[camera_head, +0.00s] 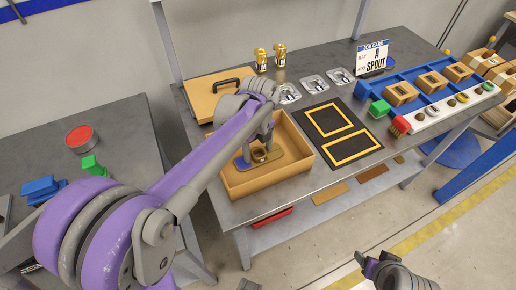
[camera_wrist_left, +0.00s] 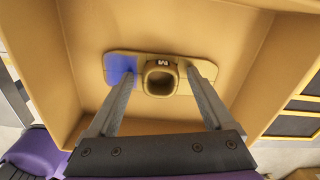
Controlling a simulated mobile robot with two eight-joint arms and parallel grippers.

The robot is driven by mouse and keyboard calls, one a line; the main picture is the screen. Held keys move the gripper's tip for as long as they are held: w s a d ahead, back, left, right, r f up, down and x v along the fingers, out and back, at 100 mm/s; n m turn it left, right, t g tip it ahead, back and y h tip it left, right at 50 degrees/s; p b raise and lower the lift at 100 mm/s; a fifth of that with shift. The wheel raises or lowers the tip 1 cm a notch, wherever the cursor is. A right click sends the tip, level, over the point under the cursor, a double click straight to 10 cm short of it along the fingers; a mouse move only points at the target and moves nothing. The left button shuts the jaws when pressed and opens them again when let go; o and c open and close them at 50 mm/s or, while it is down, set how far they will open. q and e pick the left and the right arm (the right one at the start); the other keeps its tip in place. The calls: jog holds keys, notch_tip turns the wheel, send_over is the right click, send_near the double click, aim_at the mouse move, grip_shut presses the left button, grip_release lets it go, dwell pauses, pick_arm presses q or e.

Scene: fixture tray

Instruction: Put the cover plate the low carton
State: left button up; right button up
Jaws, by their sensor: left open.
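The low carton (camera_head: 235,188) is an open tan box on the grey workbench; its inner wall (camera_wrist_left: 285,50) shows in the left wrist view. A tan plate with a blue end and a raised hollow ring marked M, which looks like the cover plate (camera_head: 291,154), lies flat on the carton floor. It also shows in the left wrist view (camera_wrist_left: 200,62). My left gripper (camera_wrist_left: 158,78) reaches down into the carton, open, its fingers on either side of the ring with gaps between. My right gripper (camera_head: 370,263) is at the lower right, away from the bench; its opening is unclear.
A tan panel with a black handle (camera_head: 205,95) lies behind the carton. A black mat with yellow frames (camera_head: 350,132) lies right of it. Brass pieces (camera_head: 280,55), metal fixtures (camera_head: 313,84), a job card (camera_head: 371,57) and a blue rack (camera_head: 412,75) stand further back and right.

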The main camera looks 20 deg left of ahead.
pick_arm(q)
notch_tip(320, 180, up, 12)
jog(key=p, duration=0.1)
jog(key=shift+r, duration=0.2)
dwell(0.5)
